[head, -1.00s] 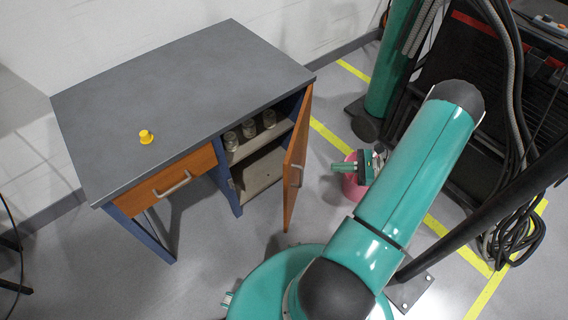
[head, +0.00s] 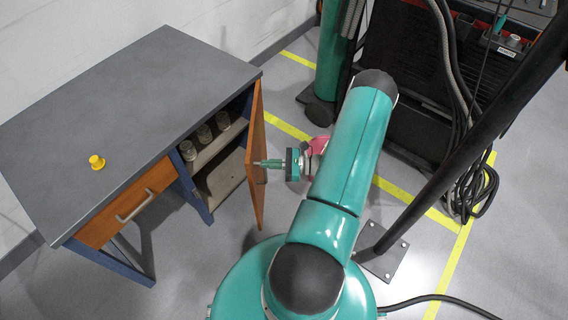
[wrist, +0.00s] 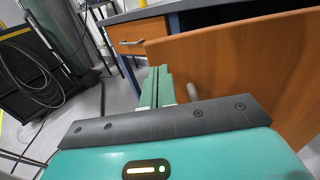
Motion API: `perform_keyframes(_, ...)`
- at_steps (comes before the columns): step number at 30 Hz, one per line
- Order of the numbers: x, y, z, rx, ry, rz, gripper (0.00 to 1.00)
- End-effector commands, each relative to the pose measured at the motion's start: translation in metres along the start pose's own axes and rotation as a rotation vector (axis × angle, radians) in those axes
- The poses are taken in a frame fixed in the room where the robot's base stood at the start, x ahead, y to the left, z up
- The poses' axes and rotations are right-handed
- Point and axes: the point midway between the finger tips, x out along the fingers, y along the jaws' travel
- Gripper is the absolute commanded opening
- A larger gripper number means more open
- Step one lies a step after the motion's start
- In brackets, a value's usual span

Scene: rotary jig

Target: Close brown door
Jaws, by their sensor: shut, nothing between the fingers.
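The brown door (head: 256,170) of the desk cabinet stands wide open, swung out from the cabinet's right side. The cabinet inside (head: 218,168) is exposed. My gripper (head: 262,164) is on the outer side of the door, its fingertips close to the door face; I cannot tell if they touch. In the wrist view the brown door (wrist: 245,75) fills the right side, and my gripper's fingers (wrist: 157,80) are together and empty. The door's handle (wrist: 192,92) shows just right of the fingers.
The grey desk top (head: 120,110) bears a yellow object (head: 97,162). Jars (head: 205,134) stand on the cabinet's upper shelf. A drawer (head: 125,205) is shut. A black pole (head: 480,120) and cables (head: 470,190) are at the right.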

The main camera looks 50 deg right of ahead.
Motion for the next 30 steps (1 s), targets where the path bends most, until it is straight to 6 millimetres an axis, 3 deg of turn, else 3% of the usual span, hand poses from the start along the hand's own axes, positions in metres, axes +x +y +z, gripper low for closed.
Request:
perform_keyframes(7,0.030,0.000,0.000,0.000,0.000,0.004,0.00)
perform_keyframes(30,0.042,0.003,0.000,0.001,0.000,-0.002,0.00)
